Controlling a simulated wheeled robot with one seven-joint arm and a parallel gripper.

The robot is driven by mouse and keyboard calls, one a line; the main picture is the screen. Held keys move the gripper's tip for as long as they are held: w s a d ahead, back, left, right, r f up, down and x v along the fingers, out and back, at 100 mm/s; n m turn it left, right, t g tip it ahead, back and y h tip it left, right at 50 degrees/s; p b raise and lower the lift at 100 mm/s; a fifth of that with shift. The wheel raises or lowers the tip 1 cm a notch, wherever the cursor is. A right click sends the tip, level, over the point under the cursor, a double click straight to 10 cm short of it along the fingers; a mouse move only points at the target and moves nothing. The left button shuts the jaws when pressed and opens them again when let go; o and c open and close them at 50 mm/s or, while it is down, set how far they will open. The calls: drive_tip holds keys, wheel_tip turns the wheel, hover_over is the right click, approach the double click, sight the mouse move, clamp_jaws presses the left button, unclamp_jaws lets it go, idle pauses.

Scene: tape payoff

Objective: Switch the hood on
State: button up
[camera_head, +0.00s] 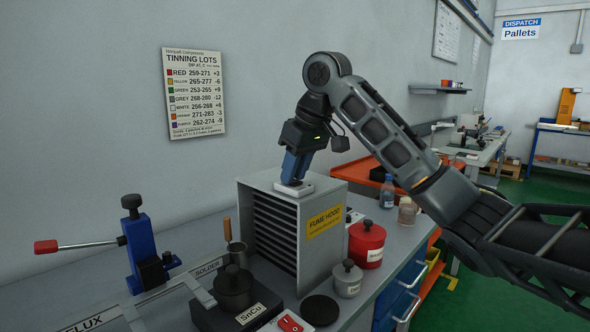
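The fume hood (322,248) is a grey box with dark slats on its front and a yellow "FUME HOOD" label on its side. It stands on the bench against the wall. A small pale switch plate (304,190) lies on its top. My gripper (291,181) points down at this plate, its blue fingers right over it or touching it; I cannot tell which. The fingers hide the middle of the plate, so the switch's position does not show. The fingers look close together, but whether they are shut is unclear. I see nothing held.
A red rocker switch (290,323) sits at the bench's front, near the SnCu pot (233,290). A red canister (367,243) and a grey lidded jar (347,280) stand right of the hood. A blue lever tool (140,252) stands left. A lot chart (194,93) hangs behind.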

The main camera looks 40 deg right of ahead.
clamp_jaws()
drive_tip(key=p, duration=0.3)
drive_tip(key=shift+w+r+g, duration=0.15)
drive_tip(key=shift+r+g, duration=0.15)
drive_tip(key=shift+r, duration=0.1)
drive_tip(key=g+p, duration=0.1)
drive_tip(key=p, duration=0.2)
drive_tip(key=shift+w, duration=0.2)
drive_tip(key=shift+p, duration=0.75)
drive_tip(key=shift+g+p, duration=0.4)
drive_tip(key=shift+p, duration=0.15)
drive_tip(key=shift+w+f+p, duration=0.1)
drive_tip(key=shift+f+p, duration=0.2)
drive_tip(key=shift+p, duration=0.3)
drive_tip(key=o, duration=0.6)
unclamp_jaws()
drive_tip(key=shift+c, duration=0.2)
